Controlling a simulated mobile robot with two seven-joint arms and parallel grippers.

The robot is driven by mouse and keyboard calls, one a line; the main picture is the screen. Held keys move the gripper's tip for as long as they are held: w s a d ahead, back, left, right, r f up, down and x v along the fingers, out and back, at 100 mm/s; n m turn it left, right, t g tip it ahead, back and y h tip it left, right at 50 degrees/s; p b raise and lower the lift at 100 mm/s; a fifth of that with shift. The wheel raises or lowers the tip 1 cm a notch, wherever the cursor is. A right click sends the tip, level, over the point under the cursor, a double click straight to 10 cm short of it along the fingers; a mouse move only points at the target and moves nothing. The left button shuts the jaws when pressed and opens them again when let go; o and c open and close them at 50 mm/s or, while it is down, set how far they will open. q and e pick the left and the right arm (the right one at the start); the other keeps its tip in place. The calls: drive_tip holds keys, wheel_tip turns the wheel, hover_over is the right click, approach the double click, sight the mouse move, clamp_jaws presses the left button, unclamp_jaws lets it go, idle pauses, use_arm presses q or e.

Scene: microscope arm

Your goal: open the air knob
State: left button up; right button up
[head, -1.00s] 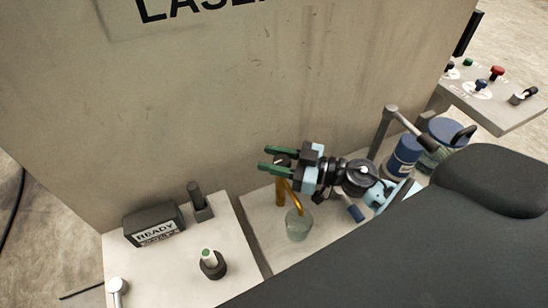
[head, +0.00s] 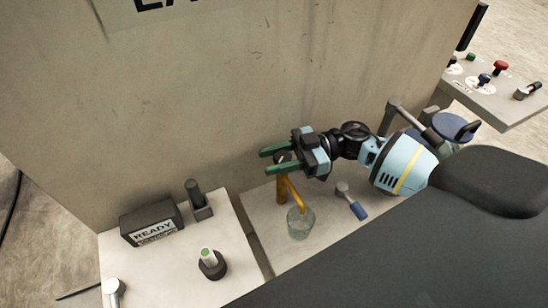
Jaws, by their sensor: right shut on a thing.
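A brass-coloured bent pipe (head: 282,190) stands against the grey wall panel, its spout over a clear cup (head: 300,222). A small dark knob (head: 281,157) with a pale mark sits at the top of the pipe. The picture does not show a label saying which knob is the air knob. My right gripper (head: 266,161) reaches in from the right, with one green finger on each side of this dark knob, and is shut on it. The fingers partly cover the knob. My left gripper is not in view.
A black READY box (head: 152,224) and a green-tipped switch (head: 212,264) are on the left white panel. A blue-handled lever (head: 351,202) lies right of the cup. A blue-lidded jar (head: 455,126) and a side panel with coloured knobs (head: 500,92) are at right.

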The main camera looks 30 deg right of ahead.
sight(276, 161)
idle(0.4)
drive_tip(key=o, duration=1)
drive_tip(key=shift+r, duration=0.25)
drive_tip(key=r, duration=0.3)
drive_tip(key=shift+s+a+r, duration=0.1)
drive_tip(key=shift+s, duration=0.2)
drive_tip(key=s+a+r+p, duration=0.1)
drive_tip(key=s+a, duration=0.5)
drive_tip(key=s, duration=0.8)
drive_tip(key=shift+a+r, duration=0.15)
drive_tip(key=shift+a, duration=0.05)
